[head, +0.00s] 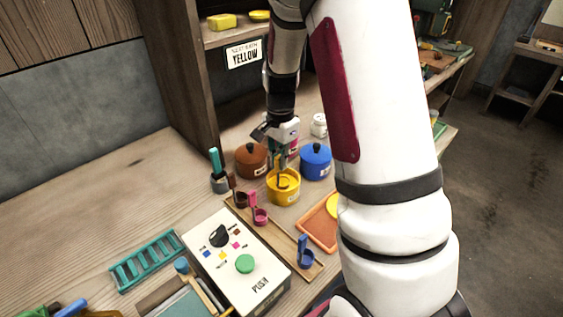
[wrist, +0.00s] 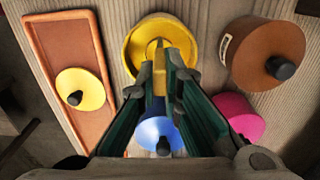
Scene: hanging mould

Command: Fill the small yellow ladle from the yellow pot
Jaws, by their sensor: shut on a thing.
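The yellow pot (head: 291,197) stands open on the bench, and its rim and inside show in the wrist view (wrist: 132,48). My gripper (head: 284,168) points down over the pot. In the wrist view, my gripper (wrist: 161,80) is shut on the yellow handle of the small yellow ladle (wrist: 159,62). The ladle's lower end is inside the pot; how full its bowl is, I cannot tell. The yellow lid (wrist: 80,90) lies on the terracotta tray beside the pot, partly hidden behind my arm in the head view.
A brown pot (head: 250,160) and a blue pot (head: 316,161) stand close behind the yellow pot; a pink one (wrist: 240,116) is near. A wooden rack (head: 280,240) with brown, pink and blue ladles lies in front. A white button box (head: 240,262) is nearer.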

